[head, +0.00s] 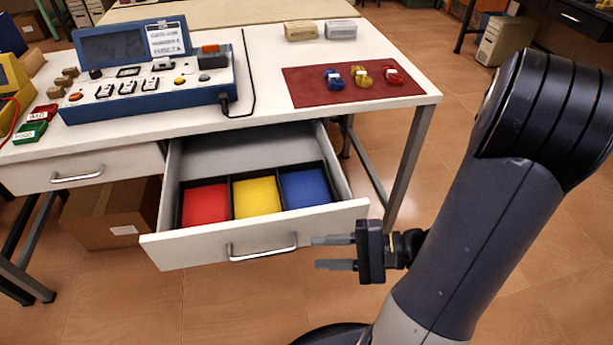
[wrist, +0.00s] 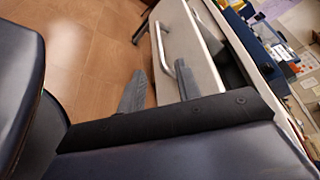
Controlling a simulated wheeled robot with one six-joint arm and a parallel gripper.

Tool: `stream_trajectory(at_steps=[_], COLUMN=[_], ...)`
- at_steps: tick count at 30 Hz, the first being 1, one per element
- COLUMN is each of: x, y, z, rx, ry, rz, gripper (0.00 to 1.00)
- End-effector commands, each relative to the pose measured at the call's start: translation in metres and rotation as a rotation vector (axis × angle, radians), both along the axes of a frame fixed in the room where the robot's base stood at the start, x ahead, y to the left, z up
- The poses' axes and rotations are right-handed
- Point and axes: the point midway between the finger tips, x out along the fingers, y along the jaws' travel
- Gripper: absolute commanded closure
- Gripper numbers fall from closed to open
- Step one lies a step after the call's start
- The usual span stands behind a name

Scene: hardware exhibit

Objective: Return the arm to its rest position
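My gripper (head: 334,252) is in front of the table, close to the right end of the open drawer's front (head: 262,240). Its two fingers point left, stand apart and hold nothing between them. In the wrist view the open fingers (wrist: 158,88) show with the drawer handle (wrist: 184,62) beyond them. In the head view the handle (head: 262,248) is to the left of the fingertips, with a gap between. My arm rises from the bottom right of the head view and bends at the upper right.
The open drawer holds red (head: 205,204), yellow (head: 257,197) and blue (head: 305,188) compartments. A blue console (head: 150,85) and a dark red mat (head: 302,92) with three small bundles lie on the table. A closed drawer (head: 85,170) is at left.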

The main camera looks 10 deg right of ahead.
Motion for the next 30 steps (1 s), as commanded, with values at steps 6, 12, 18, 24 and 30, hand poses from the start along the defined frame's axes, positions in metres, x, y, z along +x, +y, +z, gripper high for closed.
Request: stream_trajectory(at_steps=[6,12,18,24,30], x=[0.0,0.005,0.012,0.019,0.025], y=[0.002,0.014,0.034,0.053,0.071], z=[-0.001,-0.004,-0.009,-0.013,-0.017], rx=[0.0,0.002,0.001,0.001,0.001], ry=[0.0,-0.001,-0.001,-0.001,-0.001], rz=[0.001,0.005,0.006,0.006,0.006], gripper=[0.68,0.68,0.68,0.68,0.68])
